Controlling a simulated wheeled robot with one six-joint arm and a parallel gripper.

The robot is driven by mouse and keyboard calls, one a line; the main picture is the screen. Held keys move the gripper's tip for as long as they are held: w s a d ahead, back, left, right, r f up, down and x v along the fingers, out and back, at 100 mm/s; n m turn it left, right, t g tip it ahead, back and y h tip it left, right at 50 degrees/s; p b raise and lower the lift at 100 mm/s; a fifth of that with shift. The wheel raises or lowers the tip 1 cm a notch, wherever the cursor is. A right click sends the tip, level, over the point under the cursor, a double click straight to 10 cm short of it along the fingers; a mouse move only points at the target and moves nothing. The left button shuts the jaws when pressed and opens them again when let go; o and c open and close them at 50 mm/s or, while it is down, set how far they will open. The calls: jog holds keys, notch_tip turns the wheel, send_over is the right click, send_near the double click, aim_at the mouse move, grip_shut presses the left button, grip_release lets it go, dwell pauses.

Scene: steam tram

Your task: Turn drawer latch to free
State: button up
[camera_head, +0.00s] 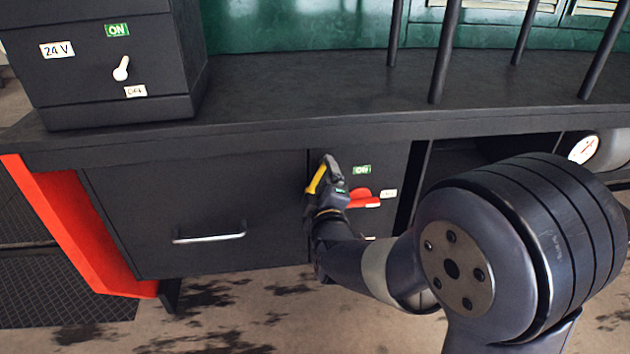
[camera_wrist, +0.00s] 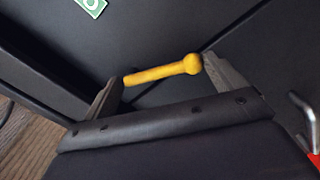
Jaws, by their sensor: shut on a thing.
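The drawer latch is a yellow lever (camera_head: 317,179) near the seam between the wide black drawer front (camera_head: 195,195) and the narrower panel on its right. In the head view it is tilted, and my gripper partly hides it. My gripper (camera_head: 325,178) is at the lever, shut on it. In the wrist view the yellow lever (camera_wrist: 158,73) spans between the two fingers of my gripper (camera_wrist: 165,82), its round knob end against the right finger. The lever's pivot and any marks under the gripper are hidden.
Right of the latch are a red lever (camera_head: 363,197) and a green ON label (camera_head: 362,169). The drawer has a metal handle (camera_head: 210,234). The dark counter (camera_head: 300,95) overhangs above, carrying a 24 V box (camera_head: 85,70) and upright posts (camera_head: 444,50). A red panel (camera_head: 75,225) stands left.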

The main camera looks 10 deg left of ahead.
jog(key=n, duration=0.1)
jog(key=d+n, duration=0.1)
jog(key=n, duration=0.2)
jog(key=shift+w+d+r+n, duration=0.15)
jog(key=shift+w+d+n, duration=0.15)
jog(key=shift+n, duration=0.1)
jog(key=shift+r, duration=0.1)
dwell(0.3)
jog(key=o, duration=1.1)
jog(key=shift+s, duration=0.1)
jog(key=p+v, duration=0.2)
jog(key=v, duration=0.8)
jog(key=shift+s, duration=0.35)
